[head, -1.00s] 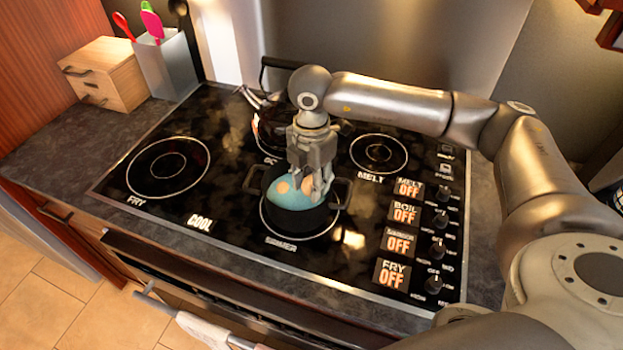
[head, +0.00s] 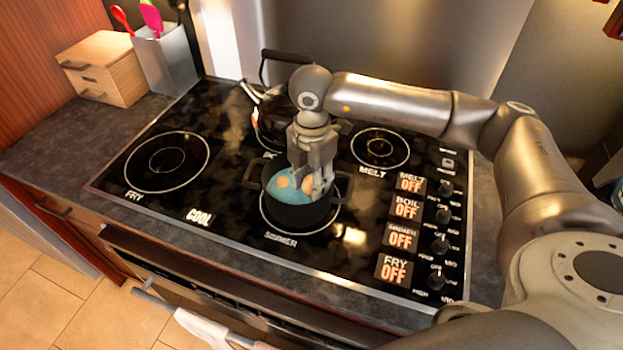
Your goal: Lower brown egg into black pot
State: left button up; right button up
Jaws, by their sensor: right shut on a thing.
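The black pot (head: 299,216) stands on the front burner marked simmer, with blue liquid (head: 287,194) inside. My right gripper (head: 314,186) points down into the pot from above and is shut on the brown egg (head: 308,184). The egg is partly hidden by the fingers and sits at about the level of the liquid, inside the rim. Another brown egg (head: 283,181) shows in the liquid to the left of it. Whether the held egg touches the pot's bottom cannot be seen. My left gripper is not in view.
A kettle (head: 271,124) with a black handle stands behind the pot, close to my right wrist. The fry burner (head: 167,161) and melt burner (head: 379,148) are empty. Knobs and "OFF" displays line the right. A wooden box (head: 104,69) and utensil holder (head: 168,65) stand back left.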

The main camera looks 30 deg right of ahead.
jog(key=o, duration=0.7)
jog(key=shift+o, duration=0.2)
notch_tip(320, 180, up, 12)
